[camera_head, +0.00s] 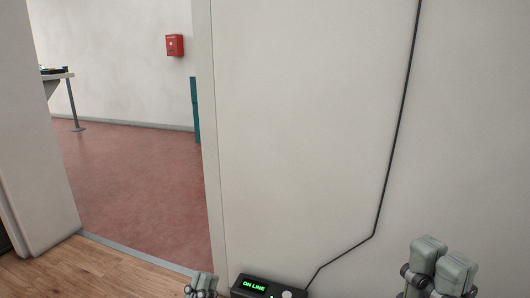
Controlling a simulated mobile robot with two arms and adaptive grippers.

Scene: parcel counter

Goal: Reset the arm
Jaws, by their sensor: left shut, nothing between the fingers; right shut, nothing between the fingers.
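My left gripper (202,284) shows at the bottom edge, left of centre, only its fingertips in view. Its fingers are together with nothing between them. My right gripper (441,264) is at the lower right, its pale green-grey fingers pointing up and shut, with nothing held. Both are in front of the wall. The rest of both arms is out of view.
A black box (262,286) with a green "ON LINE" display sits at the bottom, right beside my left gripper. A black cable (399,125) runs from it up the white wall (300,130). At left, a doorway opens onto a reddish floor (140,190) and a table (54,77).

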